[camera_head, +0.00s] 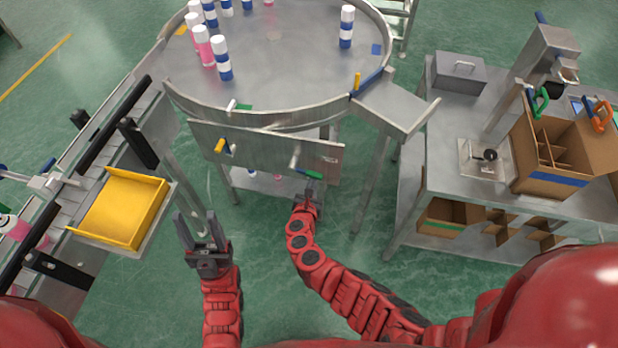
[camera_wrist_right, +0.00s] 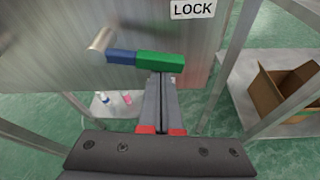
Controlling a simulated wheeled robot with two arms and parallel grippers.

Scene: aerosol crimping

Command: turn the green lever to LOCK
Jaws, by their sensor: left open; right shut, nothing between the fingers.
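The green lever (camera_wrist_right: 160,62) shows in the right wrist view, a green grip on a blue stub that runs to a metal pivot on the steel panel. It lies nearly level, pointing right from the pivot. The LOCK label (camera_wrist_right: 193,9) is above and to the right of it. In the head view the lever (camera_head: 307,173) is on the panel's lower right. My right gripper (camera_wrist_right: 158,78) is shut with nothing in it, its fingertips at the underside of the green grip; whether they touch I cannot tell. My left gripper (camera_head: 197,222) is open and empty, left of the panel.
A round steel table (camera_head: 285,75) with several pink and blue-banded cans stands above the panel (camera_head: 255,150). A yellow tray (camera_head: 122,208) sits at the conveyor on the left. A workbench (camera_head: 440,150) with a cardboard box (camera_head: 548,158) is on the right.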

